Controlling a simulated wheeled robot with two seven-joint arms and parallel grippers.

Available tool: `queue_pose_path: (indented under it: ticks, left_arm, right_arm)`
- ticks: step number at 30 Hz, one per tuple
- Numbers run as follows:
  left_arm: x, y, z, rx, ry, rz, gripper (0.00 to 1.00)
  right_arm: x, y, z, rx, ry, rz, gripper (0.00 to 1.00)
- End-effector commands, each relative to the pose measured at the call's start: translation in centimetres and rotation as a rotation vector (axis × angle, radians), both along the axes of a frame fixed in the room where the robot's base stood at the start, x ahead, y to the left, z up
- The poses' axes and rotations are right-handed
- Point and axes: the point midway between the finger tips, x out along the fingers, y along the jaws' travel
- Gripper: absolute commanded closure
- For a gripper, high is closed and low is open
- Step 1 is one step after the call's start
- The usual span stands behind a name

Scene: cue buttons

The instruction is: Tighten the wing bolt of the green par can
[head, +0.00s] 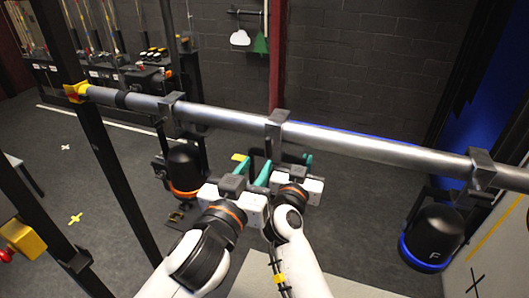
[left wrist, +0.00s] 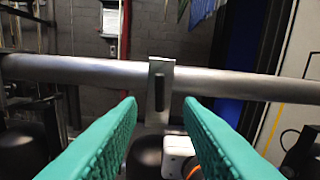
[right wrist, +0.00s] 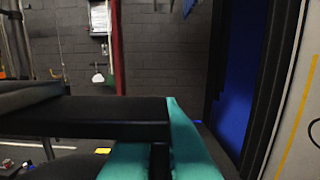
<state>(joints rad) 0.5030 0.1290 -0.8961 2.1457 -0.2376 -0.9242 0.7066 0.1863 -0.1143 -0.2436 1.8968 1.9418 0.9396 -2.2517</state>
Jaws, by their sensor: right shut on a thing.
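The middle clamp (head: 277,125) hangs on the silver pipe, and the left wrist view shows it from close up (left wrist: 161,90). A dark rounded fixture (left wrist: 145,152) sits below it; no green ring shows, so its colour cannot be told. My right gripper (head: 295,165), below the clamp, is shut on a dark part (right wrist: 159,158) of the middle fixture; whether this is the wing bolt cannot be told.
An orange-ringed par can (head: 185,165) hangs at left and a blue-ringed one (head: 440,235) at right. A dark post (head: 110,170) stands at left. My two grippers are close together.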

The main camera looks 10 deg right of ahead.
Motion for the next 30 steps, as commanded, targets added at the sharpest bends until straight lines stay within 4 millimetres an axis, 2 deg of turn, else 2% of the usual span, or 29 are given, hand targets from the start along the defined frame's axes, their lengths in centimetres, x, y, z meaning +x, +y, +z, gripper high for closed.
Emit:
queue_pose_path:
  ticks: [3,9,21,23,27,30]
  left_arm:
    - [2.0,-1.3,0.0,0.002,-0.001,0.0,0.67]
    - [4.1,-2.8,0.0,0.0,-0.001,0.0,0.67]
    - [4.7,-3.2,0.0,0.001,0.001,0.0,0.67]
    - [4.7,-3.2,0.0,0.001,0.001,0.0,0.75]
    - [4.7,-3.2,0.0,0.001,0.001,0.0,0.98]
    - [4.7,-3.2,0.0,0.001,0.001,0.0,1.0]
  right_arm:
    - [0.0,0.0,-0.1,0.001,0.003,0.0,1.0]
    - [0.0,0.0,-0.1,0.001,0.003,0.0,1.0]
    - [0.0,0.0,-0.2,0.001,0.003,0.0,1.0]
    - [0.0,0.0,-0.2,0.001,0.003,-0.001,1.0]
    - [0.0,0.0,-0.2,0.001,0.003,0.0,1.0]
    - [0.0,0.0,-0.2,0.001,0.003,0.0,1.0]
